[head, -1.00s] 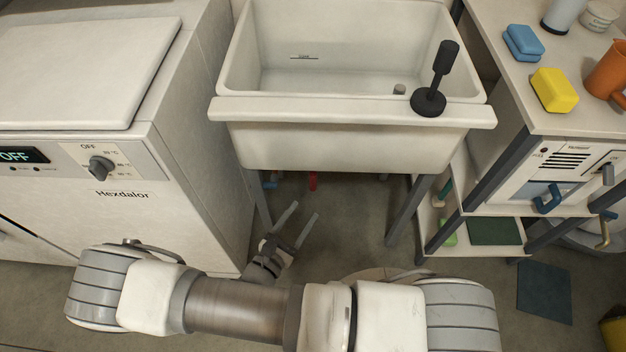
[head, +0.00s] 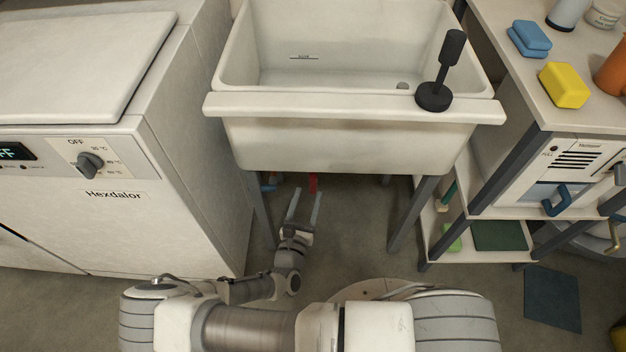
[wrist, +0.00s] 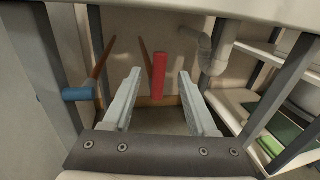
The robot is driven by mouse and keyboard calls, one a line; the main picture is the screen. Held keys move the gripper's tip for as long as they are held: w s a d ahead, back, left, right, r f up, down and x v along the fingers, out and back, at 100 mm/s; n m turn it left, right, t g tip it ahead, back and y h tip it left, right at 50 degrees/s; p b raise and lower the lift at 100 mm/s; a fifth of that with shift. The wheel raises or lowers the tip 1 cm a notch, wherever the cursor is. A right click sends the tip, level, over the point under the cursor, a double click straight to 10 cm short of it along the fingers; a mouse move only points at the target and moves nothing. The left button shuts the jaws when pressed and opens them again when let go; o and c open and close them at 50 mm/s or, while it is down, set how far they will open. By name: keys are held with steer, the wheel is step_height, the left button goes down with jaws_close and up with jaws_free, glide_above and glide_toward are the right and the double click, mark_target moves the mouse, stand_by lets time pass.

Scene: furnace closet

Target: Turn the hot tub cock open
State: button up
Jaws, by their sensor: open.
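A red cock handle (wrist: 158,78) stands upright in front of a copper pipe under the sink. In the head view its red end (head: 313,183) shows just below the sink's underside. A blue handle (wrist: 79,93) lies sideways on another copper pipe to its left; it also shows in the head view (head: 268,186). My gripper (head: 306,191) is open and empty, low in front of the sink. In the wrist view the red handle appears between and beyond the two fingers, with no contact visible. The valve body behind the red handle is not clear.
The white sink (head: 350,132) overhangs the pipes, with grey legs (head: 411,213) either side. A white drain pipe (wrist: 217,48) is right of the red handle. A white machine (head: 150,215) stands left and a shelf rack (head: 480,250) right.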

mark_target(312, 182)
steer(key=b+x, duration=0.1)
steer(key=x, duration=0.6)
jaws_close()
stand_by(1.3)
